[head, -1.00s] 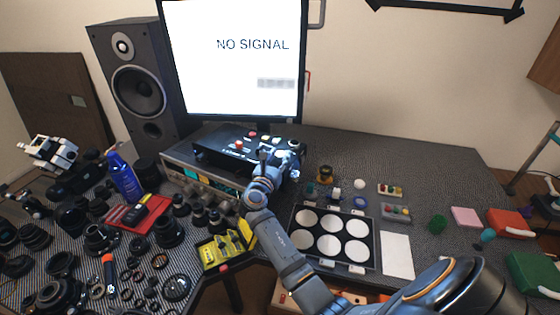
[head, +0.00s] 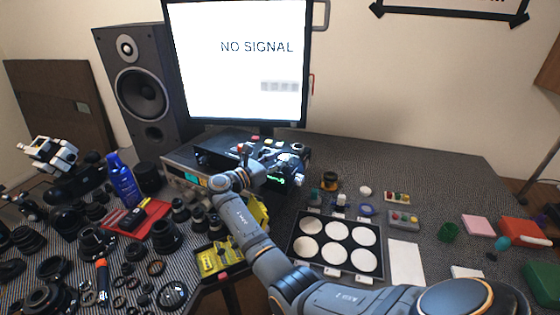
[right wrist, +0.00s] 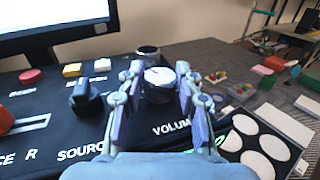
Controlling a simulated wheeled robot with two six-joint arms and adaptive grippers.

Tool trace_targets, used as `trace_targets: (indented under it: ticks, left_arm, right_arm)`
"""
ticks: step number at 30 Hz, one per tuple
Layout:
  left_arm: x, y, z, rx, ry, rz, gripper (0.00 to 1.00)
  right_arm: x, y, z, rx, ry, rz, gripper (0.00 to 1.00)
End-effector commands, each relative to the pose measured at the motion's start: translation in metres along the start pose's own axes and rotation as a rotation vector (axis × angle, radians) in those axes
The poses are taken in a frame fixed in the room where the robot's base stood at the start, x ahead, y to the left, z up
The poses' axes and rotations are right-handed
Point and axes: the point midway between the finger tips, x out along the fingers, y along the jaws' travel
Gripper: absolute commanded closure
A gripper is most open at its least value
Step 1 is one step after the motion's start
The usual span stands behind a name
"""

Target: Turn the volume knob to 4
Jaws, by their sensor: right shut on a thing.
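The volume knob (right wrist: 160,90), silver-topped with a dark pointer line, is on the front of a black control box in the right wrist view, above the partly hidden printed word VOLUME. My right gripper (right wrist: 158,76) has a finger on each side of the knob and is shut on it. In the head view my right gripper (head: 287,158) is over the right end of the black box (head: 215,157) and covers the knob there. I cannot read the numbers around the knob. My left gripper is not in view.
A source knob (right wrist: 86,98), a red button (right wrist: 30,76) and a yellow button (right wrist: 72,69) are left of the volume knob. The monitor (head: 238,65) stands behind. A tray with white discs (head: 292,231) lies to the right. Lens parts crowd the left.

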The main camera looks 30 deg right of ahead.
Motion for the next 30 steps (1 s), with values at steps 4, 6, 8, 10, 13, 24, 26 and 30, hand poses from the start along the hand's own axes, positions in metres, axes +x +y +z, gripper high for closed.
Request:
trace_targets:
  ticks: [4, 6, 8, 10, 13, 24, 26, 30]
  left_arm:
    - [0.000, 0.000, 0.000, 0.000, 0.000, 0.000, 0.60]
    - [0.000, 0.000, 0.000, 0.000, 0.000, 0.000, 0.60]
    - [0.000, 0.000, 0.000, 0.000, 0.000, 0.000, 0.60]
    - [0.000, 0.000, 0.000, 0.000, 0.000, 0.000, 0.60]
    - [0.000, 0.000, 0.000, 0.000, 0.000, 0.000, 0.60]
    - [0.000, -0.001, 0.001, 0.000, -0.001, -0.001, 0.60]
    - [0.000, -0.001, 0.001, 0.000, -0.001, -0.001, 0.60]
    - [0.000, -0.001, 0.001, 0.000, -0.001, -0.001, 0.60]
  right_arm:
    - [0.000, 0.000, -0.001, -0.001, 0.002, -0.002, 0.97]
    - [0.000, 0.000, -0.001, -0.001, 0.002, -0.001, 0.97]
    - [0.000, 0.000, -0.001, -0.001, 0.002, -0.001, 0.97]
    - [0.000, 0.000, -0.001, -0.001, 0.002, -0.001, 0.64]
    - [0.000, 0.000, -0.001, -0.001, 0.002, -0.001, 0.51]
    - [-0.001, 0.000, -0.001, -0.001, 0.001, 0.000, 0.42]
    - [-0.007, 0.000, -0.001, -0.001, 0.003, 0.001, 0.42]
    - [-0.033, 0.001, -0.001, 0.000, 0.005, 0.002, 0.42]
